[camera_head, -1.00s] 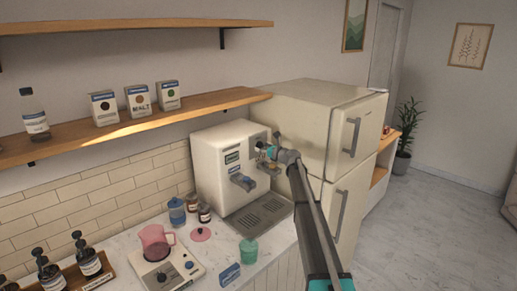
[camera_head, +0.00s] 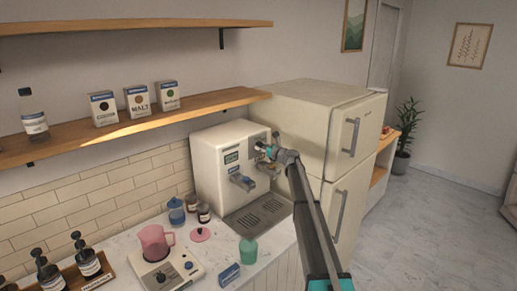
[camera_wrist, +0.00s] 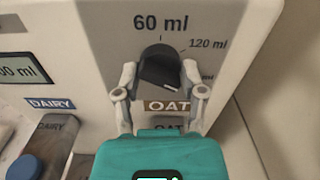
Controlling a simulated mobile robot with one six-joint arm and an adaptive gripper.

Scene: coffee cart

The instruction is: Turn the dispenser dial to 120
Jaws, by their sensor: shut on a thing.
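The dispenser (camera_head: 219,165) is a cream box on the counter, beside the fridge. Its dark dial (camera_wrist: 157,66) shows in the wrist view, with "60 ml" printed above it and "120 ml" at its upper right. Another "ml" mark further right is partly hidden. A short white line shows on the lower right of the knob. My gripper (camera_wrist: 160,78) is shut on the dial, one finger on each side. In the head view my gripper (camera_head: 268,151) is at the dispenser's upper right front and hides most of the dial.
An OAT label (camera_wrist: 168,106) is below the dial. A display (camera_wrist: 22,70) ending in "00 ml" and a DAIRY label (camera_wrist: 51,104) are to its left. A drip tray (camera_head: 258,214) lies below. The fridge (camera_head: 306,120) stands close on the right.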

